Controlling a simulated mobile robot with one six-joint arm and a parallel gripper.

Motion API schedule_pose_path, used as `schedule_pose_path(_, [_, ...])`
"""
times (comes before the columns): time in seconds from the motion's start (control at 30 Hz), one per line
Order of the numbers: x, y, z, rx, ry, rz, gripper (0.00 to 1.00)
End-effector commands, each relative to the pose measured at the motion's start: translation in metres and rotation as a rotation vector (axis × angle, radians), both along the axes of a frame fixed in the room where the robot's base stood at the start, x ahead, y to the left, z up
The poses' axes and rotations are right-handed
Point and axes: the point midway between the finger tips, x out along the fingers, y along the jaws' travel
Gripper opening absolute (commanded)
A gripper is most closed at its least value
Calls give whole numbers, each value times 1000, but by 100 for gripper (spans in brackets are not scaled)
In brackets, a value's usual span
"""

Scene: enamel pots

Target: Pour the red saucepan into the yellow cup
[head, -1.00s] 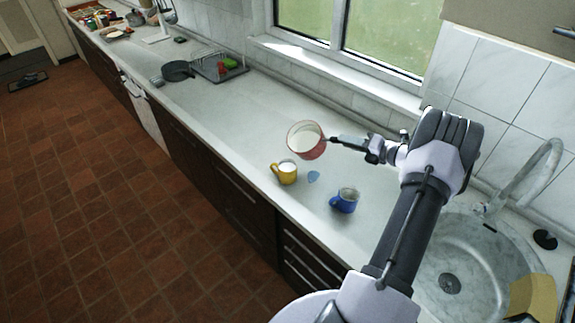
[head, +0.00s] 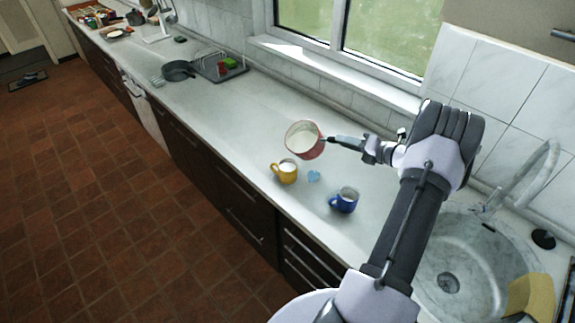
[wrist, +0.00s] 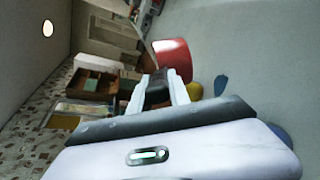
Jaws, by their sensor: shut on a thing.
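The red saucepan (head: 313,150) has a pale inside and is held in the air, tilted toward the yellow cup. It also shows in the wrist view (wrist: 174,60). My gripper (head: 364,146) is shut on its dark handle, to the right of the pan. The yellow cup (head: 286,174) stands upright on the counter, just below and left of the pan, with something pale inside. In the wrist view the yellow cup (wrist: 194,90) is partly hidden. I cannot tell whether anything flows between pan and cup.
A blue cup (head: 344,201) stands right of the yellow one. A small light-blue piece (head: 314,176) lies between them. The sink (head: 470,262) is at the right. A dark pan (head: 178,70) and a dish rack (head: 222,68) stand farther back. The counter left of the cups is clear.

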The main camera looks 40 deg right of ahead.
Motion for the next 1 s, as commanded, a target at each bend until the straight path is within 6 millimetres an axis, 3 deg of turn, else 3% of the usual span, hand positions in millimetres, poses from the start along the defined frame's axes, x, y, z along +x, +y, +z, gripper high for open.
schedule_pose_path(1.0, [1, 11, 9, -62, 2, -2, 0])
